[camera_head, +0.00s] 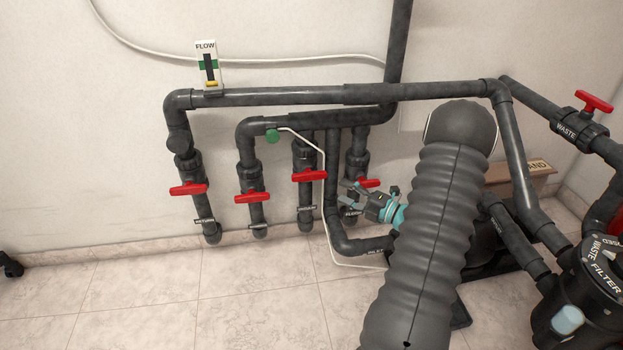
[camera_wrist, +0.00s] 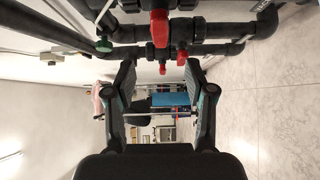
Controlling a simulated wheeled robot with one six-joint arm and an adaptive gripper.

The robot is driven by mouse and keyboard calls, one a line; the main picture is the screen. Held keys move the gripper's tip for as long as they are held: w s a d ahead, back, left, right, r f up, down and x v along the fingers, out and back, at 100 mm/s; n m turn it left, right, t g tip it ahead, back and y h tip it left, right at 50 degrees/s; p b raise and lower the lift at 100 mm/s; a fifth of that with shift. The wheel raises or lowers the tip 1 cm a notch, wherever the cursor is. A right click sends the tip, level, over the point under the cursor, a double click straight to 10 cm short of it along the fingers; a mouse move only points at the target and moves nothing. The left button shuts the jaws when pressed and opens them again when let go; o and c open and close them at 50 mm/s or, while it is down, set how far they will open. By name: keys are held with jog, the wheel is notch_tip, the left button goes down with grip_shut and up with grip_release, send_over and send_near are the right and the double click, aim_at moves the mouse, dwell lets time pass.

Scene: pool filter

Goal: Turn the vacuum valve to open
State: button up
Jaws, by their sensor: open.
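Several red-handled valves stand in a row on vertical pipes by the wall. The vacuum valve (camera_head: 309,175) seems to be the third from the left, judging by the small label below it; its red handle lies crosswise to its pipe. My gripper (camera_head: 352,195) is open and empty, pointing left, just right of that pipe and in front of the rightmost valve (camera_head: 368,183) of the row. In the wrist view my gripper's (camera_wrist: 160,72) fingers are spread, with a red handle (camera_wrist: 160,28) ahead; I cannot tell which valve it belongs to.
The return valve (camera_head: 188,189) and another red-handled valve (camera_head: 252,197) are further left. A thin white tube (camera_head: 324,215) hangs near my gripper. A flow gauge (camera_head: 208,68) tops the upper pipe. The black filter (camera_head: 580,300) stands at right.

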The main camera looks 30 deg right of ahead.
aim_at(312, 178)
jog(key=x, duration=1.2)
jog(key=shift+w+a, duration=0.1)
jog(key=shift+a, duration=0.05)
grip_shut()
